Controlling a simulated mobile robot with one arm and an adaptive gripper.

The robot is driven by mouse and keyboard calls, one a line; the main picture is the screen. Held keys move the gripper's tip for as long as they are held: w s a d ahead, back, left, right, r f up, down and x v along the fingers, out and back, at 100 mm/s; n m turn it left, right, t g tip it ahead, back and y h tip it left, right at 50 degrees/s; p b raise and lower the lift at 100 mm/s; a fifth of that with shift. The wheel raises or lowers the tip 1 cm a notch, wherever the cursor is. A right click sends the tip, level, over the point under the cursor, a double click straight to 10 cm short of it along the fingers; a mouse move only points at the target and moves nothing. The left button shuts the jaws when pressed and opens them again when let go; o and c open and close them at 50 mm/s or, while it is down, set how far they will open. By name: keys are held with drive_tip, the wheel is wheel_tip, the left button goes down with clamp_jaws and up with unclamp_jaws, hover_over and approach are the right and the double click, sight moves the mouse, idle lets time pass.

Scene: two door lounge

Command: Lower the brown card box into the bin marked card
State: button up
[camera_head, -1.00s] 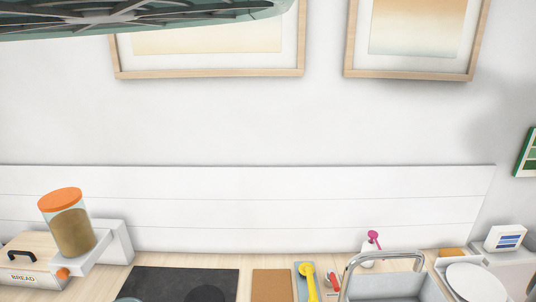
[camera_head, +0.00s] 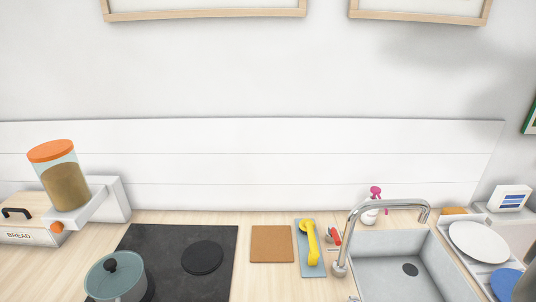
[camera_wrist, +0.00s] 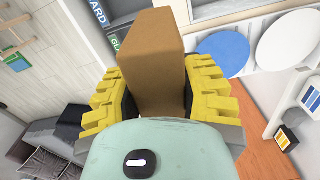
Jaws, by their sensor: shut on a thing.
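The brown card box (camera_wrist: 155,42) is in the wrist view, upper middle, between the yellow fingers of my gripper (camera_wrist: 160,85). My gripper is shut on it from both sides. The head view shows neither the box, the bin nor my gripper.
The head view shows a counter with a hob (camera_head: 180,262), a teal pot (camera_head: 116,280), a sink (camera_head: 385,275) with a tall tap (camera_head: 385,205), and a dish rack with plates (camera_head: 478,242). In the wrist view, round plates (camera_wrist: 290,38) and an orange-brown surface (camera_wrist: 262,145) lie right.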

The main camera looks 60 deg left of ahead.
drive_tip(key=s+d+f+m+b, duration=0.2)
drive_tip(key=s+d+f+b, duration=0.4)
drive_tip(key=f, duration=0.8)
drive_tip(key=s+d+f+m+b, duration=0.25)
drive_tip(key=f+b, duration=0.55)
drive_tip(key=f, duration=0.5)
drive_tip(key=s+d+f+m+b, duration=0.4)
drive_tip(key=f+b, duration=0.3)
drive_tip(key=f, duration=0.7)
wheel_tip(320, 180, down, 20)
drive_tip(key=s+n+b, duration=0.1)
drive_tip(key=b, duration=1.9)
drive_tip(key=shift+a+f, duration=0.15)
drive_tip(key=shift+f, duration=0.1)
drive_tip(key=shift+s, duration=0.1)
drive_tip(key=o, duration=1.1)
drive_tip(key=shift+c, duration=0.2)
drive_tip(key=shift+r, duration=0.15)
